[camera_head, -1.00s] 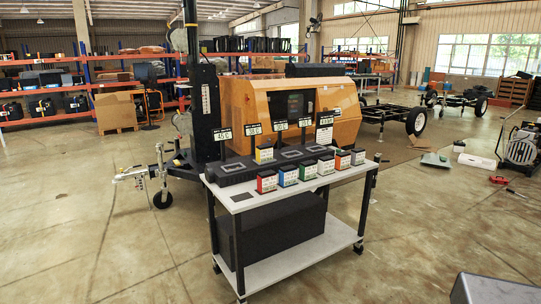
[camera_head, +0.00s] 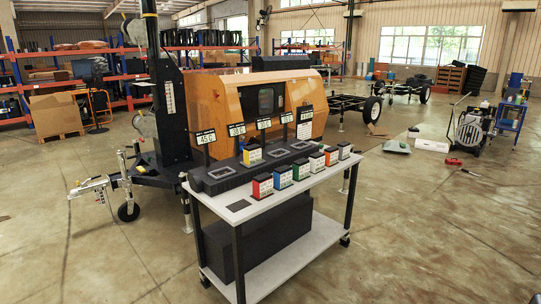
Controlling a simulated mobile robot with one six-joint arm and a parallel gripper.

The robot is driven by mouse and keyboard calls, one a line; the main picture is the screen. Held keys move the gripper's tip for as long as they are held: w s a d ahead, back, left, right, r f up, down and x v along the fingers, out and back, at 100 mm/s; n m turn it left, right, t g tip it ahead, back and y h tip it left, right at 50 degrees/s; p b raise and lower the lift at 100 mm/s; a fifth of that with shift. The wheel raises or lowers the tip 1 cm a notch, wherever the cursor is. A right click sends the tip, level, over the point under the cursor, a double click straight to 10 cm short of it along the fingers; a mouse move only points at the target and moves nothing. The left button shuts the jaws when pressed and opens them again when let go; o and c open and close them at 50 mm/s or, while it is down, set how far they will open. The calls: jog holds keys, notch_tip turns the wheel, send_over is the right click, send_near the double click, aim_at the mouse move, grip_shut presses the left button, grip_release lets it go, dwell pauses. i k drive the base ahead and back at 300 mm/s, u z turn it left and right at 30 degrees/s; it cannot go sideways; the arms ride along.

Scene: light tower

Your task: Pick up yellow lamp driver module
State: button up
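A module with a yellow face (camera_head: 252,156) stands upright at the left part of the long dark block (camera_head: 225,179) on the cart's top. Its lower end is against or in the block; I cannot tell which. In front of the block, a row of similar modules stands on the white cart top (camera_head: 266,208). They include a red one (camera_head: 262,187), a green one (camera_head: 283,177) and a blue one (camera_head: 301,170). The labels are too small to read. My gripper is not in view.
The cart has a lower shelf with a large black box (camera_head: 262,240). Sign posts (camera_head: 206,137) rise behind the block. An orange lighting tower trailer (camera_head: 225,97) stands close behind, its hitch (camera_head: 95,187) reaching left.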

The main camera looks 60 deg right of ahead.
aim_at(252, 154)
jog(key=z, duration=0.6)
jog(key=i, duration=0.65)
jog(key=z, duration=0.25)
